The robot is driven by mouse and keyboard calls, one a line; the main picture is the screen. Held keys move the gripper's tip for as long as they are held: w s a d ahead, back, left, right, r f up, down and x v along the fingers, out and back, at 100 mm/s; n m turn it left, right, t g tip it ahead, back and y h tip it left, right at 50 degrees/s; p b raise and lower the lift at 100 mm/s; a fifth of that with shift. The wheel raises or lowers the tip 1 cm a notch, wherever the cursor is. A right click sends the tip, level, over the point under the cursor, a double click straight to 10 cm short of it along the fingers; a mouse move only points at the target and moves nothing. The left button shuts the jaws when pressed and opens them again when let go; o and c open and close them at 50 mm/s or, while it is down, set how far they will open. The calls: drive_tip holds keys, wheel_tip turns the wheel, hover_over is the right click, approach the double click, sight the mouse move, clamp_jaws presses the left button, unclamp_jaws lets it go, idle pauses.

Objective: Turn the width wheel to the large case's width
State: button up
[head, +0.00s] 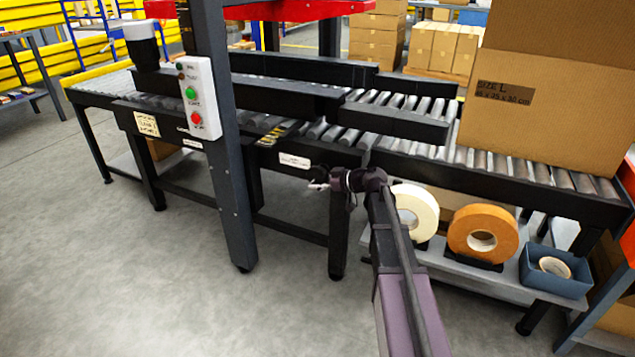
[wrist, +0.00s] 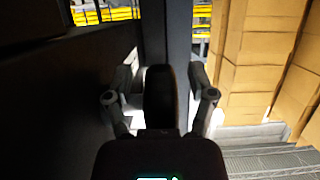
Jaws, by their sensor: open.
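My gripper (head: 319,185) is at the front side of the conveyor, just below a small white label. In the wrist view my gripper (wrist: 159,98) is open, with one finger on each side of a dark, round-edged upright piece (wrist: 160,92). This piece looks like the width wheel seen edge-on. I cannot tell whether the fingers touch it. In the head view the wheel is not clearly told apart from the dark frame and my gripper. The large case (head: 555,110), a brown carton marked L with its size in cm, stands on the rollers at the right.
Black side guides (head: 395,121) lie along the roller conveyor (head: 470,178). A dark post carries a button box (head: 198,98) with green and red buttons. Tape rolls (head: 483,234) and a blue bin (head: 553,275) sit on the lower shelf. The floor in front is clear.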

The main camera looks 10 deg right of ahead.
drive_tip(key=shift+s+d+f+g, duration=0.1)
drive_tip(key=shift+s+f+g, duration=0.3)
drive_tip(key=shift+s+f, duration=0.1)
drive_tip(key=s+r+m+g+h+p, duration=0.1)
drive_tip(key=s+m+g+h+p, duration=0.2)
drive_tip(key=s, duration=1.1)
drive_tip(key=s+r+m+g+h+p, duration=0.2)
drive_tip(key=s+m+g+h+p, duration=0.2)
drive_tip(key=s+m+h+p, duration=0.3)
drive_tip(key=shift+s+m+g+h+p, duration=0.35)
drive_tip(key=shift+s+h+p, duration=0.35)
drive_tip(key=shift+s+p, duration=2.3)
drive_tip(key=shift+s+r+b, duration=0.1)
drive_tip(key=shift+s+b, duration=0.5)
drive_tip(key=shift+c, duration=0.2)
drive_tip(key=shift+c, duration=0.8)
